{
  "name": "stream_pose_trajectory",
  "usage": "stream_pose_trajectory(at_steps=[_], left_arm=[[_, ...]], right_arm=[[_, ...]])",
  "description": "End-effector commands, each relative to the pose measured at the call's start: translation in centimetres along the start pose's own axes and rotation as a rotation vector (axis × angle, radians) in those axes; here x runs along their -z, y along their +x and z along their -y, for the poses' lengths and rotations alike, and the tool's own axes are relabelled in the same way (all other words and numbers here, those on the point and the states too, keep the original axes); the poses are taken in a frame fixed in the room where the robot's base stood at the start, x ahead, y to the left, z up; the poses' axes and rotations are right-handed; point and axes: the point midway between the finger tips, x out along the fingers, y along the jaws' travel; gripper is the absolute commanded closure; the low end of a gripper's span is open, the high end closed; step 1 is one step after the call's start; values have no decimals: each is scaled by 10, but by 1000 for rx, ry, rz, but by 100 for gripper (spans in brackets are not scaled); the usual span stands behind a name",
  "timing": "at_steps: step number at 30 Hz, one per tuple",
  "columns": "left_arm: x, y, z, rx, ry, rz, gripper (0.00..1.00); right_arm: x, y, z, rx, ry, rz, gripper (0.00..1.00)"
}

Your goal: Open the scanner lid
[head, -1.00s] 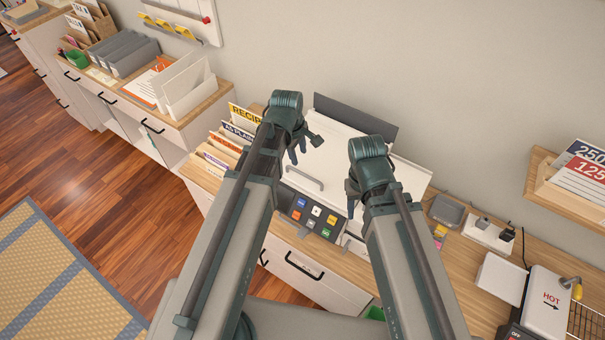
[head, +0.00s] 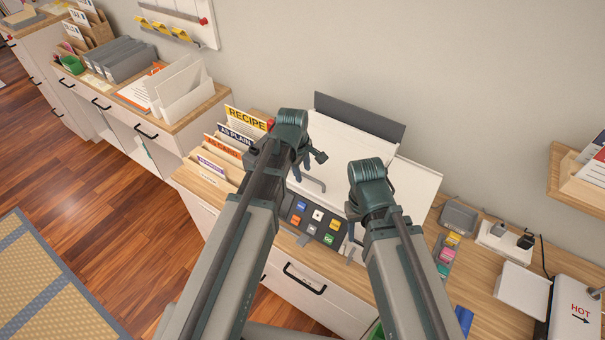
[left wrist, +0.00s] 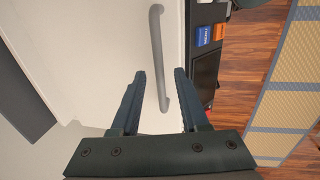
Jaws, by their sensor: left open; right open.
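The scanner has a closed-looking white lid (head: 334,160) with a grey bar handle (head: 313,184) near its front edge and a dark panel (head: 318,219) of coloured buttons in front. My left gripper (head: 302,172) is open over the lid, next to the handle. In the left wrist view the handle (left wrist: 158,50) stands on the white lid (left wrist: 95,50), and its lower end shows between the two open fingers (left wrist: 160,75). I cannot tell whether the fingertips reach down to handle height. My right gripper (head: 350,220) is open at the scanner's right front and partly hidden by its own wrist.
A file rack (head: 215,165) with labelled cards stands close left of the scanner. A dark grey upright panel (head: 358,118) is behind it. A grey tray (head: 459,217), a white tray (head: 522,290) and a machine marked HOT (head: 577,310) are on the right.

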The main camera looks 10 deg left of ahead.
Motion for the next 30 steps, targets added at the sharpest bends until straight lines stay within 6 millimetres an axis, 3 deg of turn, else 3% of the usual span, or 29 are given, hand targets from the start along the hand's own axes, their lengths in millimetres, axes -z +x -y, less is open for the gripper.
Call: stream_pose_trajectory(at_steps=[5, 12, 30], left_arm=[[0, -1, 0, 0, 0, 0, 59], [0, -1, 0, 0, 0, 0, 100], [0, -1, 0, 0, 0, 0, 100]], right_arm=[[0, -1, 0, 0, 0, 0, 50], [0, -1, 0, 0, 0, 0, 50], [0, -1, 0, 0, 0, 0, 50]])
